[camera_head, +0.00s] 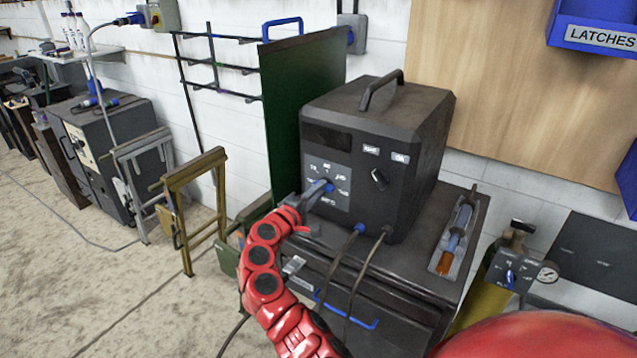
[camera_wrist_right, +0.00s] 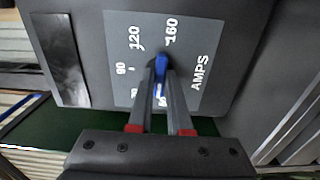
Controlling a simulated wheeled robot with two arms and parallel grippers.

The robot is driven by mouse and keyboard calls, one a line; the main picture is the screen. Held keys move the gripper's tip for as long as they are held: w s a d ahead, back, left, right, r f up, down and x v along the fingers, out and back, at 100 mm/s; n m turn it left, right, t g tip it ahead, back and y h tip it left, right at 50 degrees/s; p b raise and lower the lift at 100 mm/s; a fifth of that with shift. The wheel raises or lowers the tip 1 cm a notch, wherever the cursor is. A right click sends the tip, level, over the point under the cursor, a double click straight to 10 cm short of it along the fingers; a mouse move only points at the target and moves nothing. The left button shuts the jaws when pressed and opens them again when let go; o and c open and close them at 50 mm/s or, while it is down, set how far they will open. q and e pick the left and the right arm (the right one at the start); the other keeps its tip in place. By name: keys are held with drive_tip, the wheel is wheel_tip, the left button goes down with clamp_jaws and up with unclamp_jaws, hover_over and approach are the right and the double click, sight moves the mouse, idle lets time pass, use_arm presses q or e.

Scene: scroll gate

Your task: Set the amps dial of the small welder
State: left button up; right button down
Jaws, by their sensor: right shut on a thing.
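The small welder (camera_head: 372,150) is a dark box with a top handle, standing on a dark cabinet. Its amps dial (camera_head: 328,186) is a blue knob on a grey scale plate on the front. In the right wrist view the dial (camera_wrist_right: 160,67) sits on a plate marked AMPS, with 90, 120 and 160 readable. My right gripper (camera_head: 320,191) reaches it from the lower left. In the right wrist view the fingers of my right gripper (camera_wrist_right: 160,75) are shut on the knob, one on each side. Fingers partly hide the lower scale; the exact setting is unclear. My left gripper is out of view.
A black switch (camera_head: 379,179) is right of the dial. Two cables (camera_head: 356,240) leave the welder's lower front. A torch in a tray (camera_head: 455,235) lies on the cabinet's right side. A green panel (camera_head: 290,105) stands close behind left. Open floor (camera_head: 120,290) lies left.

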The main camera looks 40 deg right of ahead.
drive_tip(key=shift+n+p, duration=0.8)
drive_tip(key=shift+n, duration=0.2)
drive_tip(key=shift+f, duration=0.15)
drive_tip(key=c, duration=0.8)
unclamp_jaws()
drive_tip(key=shift+c, duration=0.2)
drive_tip(key=b+v, duration=0.4)
drive_tip(key=v, duration=1.3)
drive_tip(key=shift+a, duration=0.2)
